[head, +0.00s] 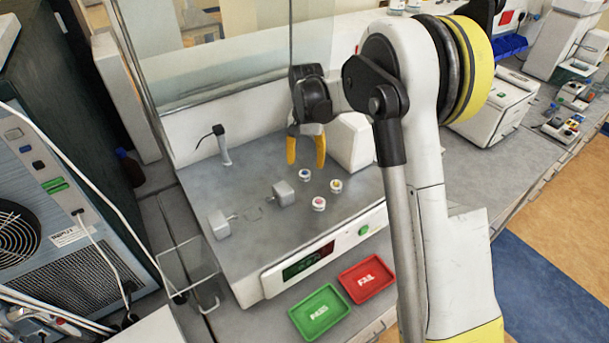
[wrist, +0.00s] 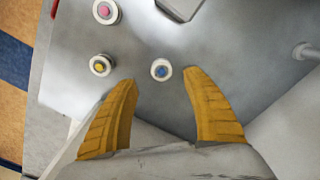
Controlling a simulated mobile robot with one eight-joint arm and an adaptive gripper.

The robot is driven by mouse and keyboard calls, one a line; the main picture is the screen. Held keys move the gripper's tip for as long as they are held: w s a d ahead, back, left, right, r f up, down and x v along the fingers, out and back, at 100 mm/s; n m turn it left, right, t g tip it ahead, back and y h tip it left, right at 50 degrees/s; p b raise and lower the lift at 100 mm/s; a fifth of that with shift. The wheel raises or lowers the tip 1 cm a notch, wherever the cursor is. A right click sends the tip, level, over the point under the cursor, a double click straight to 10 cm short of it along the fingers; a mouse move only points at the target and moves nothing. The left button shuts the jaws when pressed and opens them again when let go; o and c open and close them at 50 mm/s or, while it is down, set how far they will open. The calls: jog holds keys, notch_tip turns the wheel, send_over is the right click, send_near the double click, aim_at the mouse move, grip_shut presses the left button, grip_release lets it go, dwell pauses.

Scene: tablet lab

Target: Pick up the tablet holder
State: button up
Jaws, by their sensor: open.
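Three small round white holders, each with a coloured centre, stand on the grey platform. The blue-centred one (head: 305,174) is at the back, the yellow-centred one (head: 336,186) at the right, the pink-centred one (head: 319,204) nearest the front. I cannot tell which is the tablet holder. My gripper (head: 306,158) hangs above and behind them, its yellow fingers apart and empty. In the wrist view the blue-centred holder (wrist: 160,70) shows between the fingertips (wrist: 162,77), with no visible contact. The yellow-centred (wrist: 100,65) and pink-centred (wrist: 105,11) holders lie to its left.
Two grey blocks (head: 284,193) joined by a thin part stand left of the holders. A white box (head: 352,143) is close at the right. Green (head: 320,312) and red (head: 367,278) trays lie in front. A glass pane rises behind.

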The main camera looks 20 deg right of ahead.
aim_at(305, 172)
notch_tip(305, 172, down, 5)
jog(key=shift+a+f, duration=0.1)
jog(key=shift+f, duration=0.05)
jog(key=c, duration=1.1)
